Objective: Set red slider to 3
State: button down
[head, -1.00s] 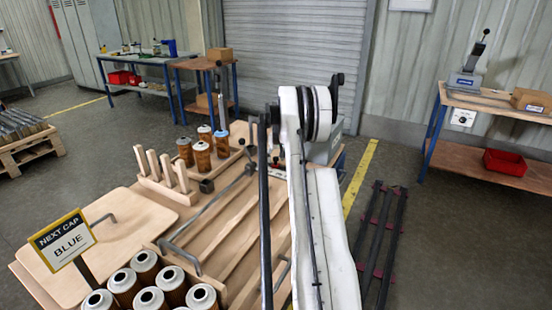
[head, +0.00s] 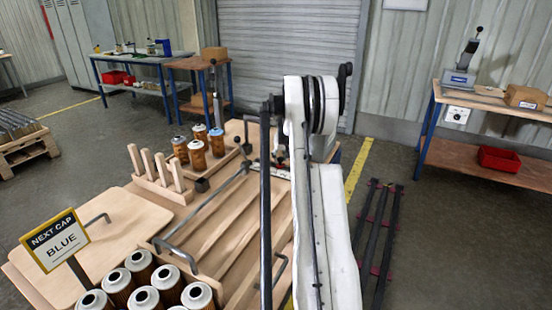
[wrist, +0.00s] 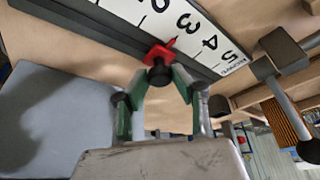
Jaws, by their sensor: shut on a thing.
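In the wrist view the red slider (wrist: 160,52) sits on the edge of a white number scale (wrist: 120,8) set in a dark rail. Its pointer tip lies close to the 3, on the side toward the 4; the exact reading is hard to tell at this angle. My gripper (wrist: 158,88) has its green fingers closed around the dark knob (wrist: 159,75) of the slider. In the head view, a small red part (head: 280,162) shows beside my arm, and my gripper is mostly hidden there.
A grey block with a lever (wrist: 284,50) stands beside the scale's 5 end. On the wooden bench are a peg rack (head: 158,188), several capped cartridges (head: 197,157), a crate of cartridges (head: 140,262) and a sign reading "NEXT CAP BLUE" (head: 56,240).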

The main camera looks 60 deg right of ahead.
jog(key=c, duration=1.5)
grip_release()
jog(key=shift+w, duration=0.1)
jog(key=shift+o, duration=0.2)
jog(key=shift+r, duration=0.1)
jog(key=v, duration=1.1)
jog(key=shift+s+r, duration=0.25)
jog(key=shift+r, duration=0.1)
jog(key=shift+a, duration=0.1)
